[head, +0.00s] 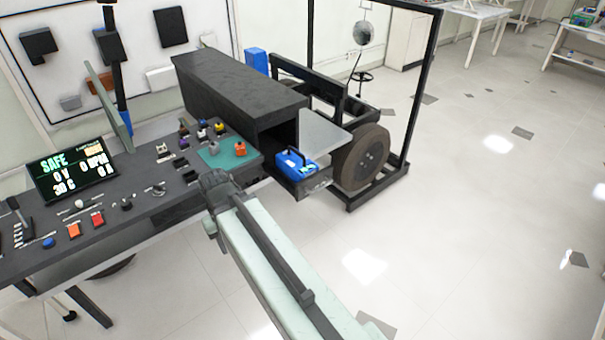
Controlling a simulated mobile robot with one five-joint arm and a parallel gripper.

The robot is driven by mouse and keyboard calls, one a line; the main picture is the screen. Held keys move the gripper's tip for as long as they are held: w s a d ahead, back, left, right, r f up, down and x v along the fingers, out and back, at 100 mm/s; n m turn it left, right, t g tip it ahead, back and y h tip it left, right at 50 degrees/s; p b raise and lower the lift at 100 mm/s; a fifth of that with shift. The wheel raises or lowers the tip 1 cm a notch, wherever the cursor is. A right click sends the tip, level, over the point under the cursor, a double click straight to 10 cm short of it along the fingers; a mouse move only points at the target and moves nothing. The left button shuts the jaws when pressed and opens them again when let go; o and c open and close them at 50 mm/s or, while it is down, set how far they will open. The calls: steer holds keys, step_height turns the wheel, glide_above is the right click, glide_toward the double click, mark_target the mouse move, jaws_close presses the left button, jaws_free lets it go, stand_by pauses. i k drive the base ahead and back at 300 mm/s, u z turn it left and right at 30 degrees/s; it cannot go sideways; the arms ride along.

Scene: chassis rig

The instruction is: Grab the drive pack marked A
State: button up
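A blue pack with a dark carry handle (296,164) sits on a small dark tray (316,182) at the right end of the workbench, beside the open end of a long black housing. A mark on it is too small to read, so I cannot tell if it is pack A. My gripper (212,184) is over the front edge of the bench, to the left of the blue pack and apart from it. Its fingers are too small and dark to show whether they are open or shut.
The black housing (240,90) stands behind the pack. A wheel (361,158) in a black frame is close on its right. Small parts lie around a teal mat (224,154); a display (72,170) reads SAFE.

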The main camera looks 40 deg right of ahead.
mark_target(292, 164)
steer(key=z, duration=0.1)
steer(key=k, duration=0.45)
steer(key=u, duration=0.45)
steer(key=i, duration=1.9)
steer(key=z, duration=0.2)
